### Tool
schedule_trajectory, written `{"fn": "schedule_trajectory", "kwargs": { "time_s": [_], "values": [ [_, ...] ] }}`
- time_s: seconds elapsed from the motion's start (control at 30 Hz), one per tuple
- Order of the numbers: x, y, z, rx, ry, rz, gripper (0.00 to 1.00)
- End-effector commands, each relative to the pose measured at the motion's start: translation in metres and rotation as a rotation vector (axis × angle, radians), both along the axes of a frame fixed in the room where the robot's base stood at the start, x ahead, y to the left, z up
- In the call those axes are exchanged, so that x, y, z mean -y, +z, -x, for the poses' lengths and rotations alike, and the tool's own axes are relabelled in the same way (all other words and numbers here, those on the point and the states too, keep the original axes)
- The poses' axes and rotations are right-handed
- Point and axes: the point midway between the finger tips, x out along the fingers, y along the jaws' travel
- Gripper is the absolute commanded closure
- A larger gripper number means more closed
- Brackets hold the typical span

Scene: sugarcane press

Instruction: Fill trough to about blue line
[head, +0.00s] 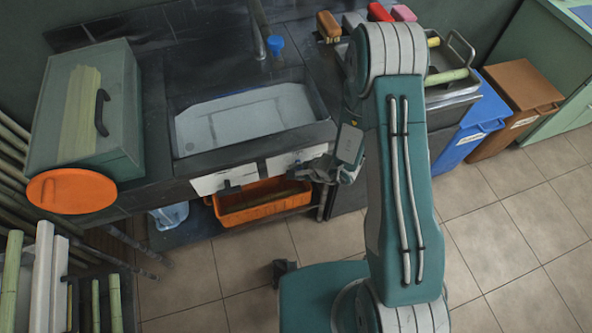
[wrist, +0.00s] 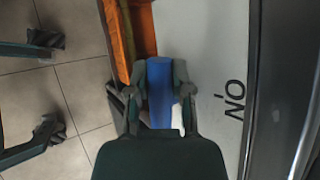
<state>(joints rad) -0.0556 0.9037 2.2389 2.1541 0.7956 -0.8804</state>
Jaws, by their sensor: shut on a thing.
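A pale basin (head: 250,118), likely the trough, is set into the dark counter below a metal spout (head: 258,28) with a blue end piece (head: 276,45). My gripper (head: 315,172) is at the counter's front, by a white panel (head: 225,180) with dark fittings. In the wrist view my gripper (wrist: 160,92) is shut on a blue cylindrical handle (wrist: 160,72), in front of a white panel with dark lettering (wrist: 234,103). The handle's far end and mounting are hidden.
An orange bin (head: 262,203) sits on the shelf below the basin. A green box (head: 85,105) with an orange disc (head: 72,191) stands left, near cane stalks (head: 12,275). Blue (head: 470,130) and brown (head: 520,88) bins stand right. The tiled floor at right is clear.

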Motion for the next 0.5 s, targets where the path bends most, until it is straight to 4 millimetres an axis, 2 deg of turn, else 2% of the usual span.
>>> {"fn": "schedule_trajectory", "kwargs": {
  "time_s": [0.1, 0.13, 0.5],
  "values": [
    [-0.0006, -0.0025, 0.004, -0.009, 0.006, 0.003, 1.0],
    [-0.0006, -0.0025, 0.004, -0.009, 0.006, 0.003, 0.58],
    [0.0018, 0.0019, 0.0028, -0.002, 0.002, 0.0, 0.57]
  ]
}}
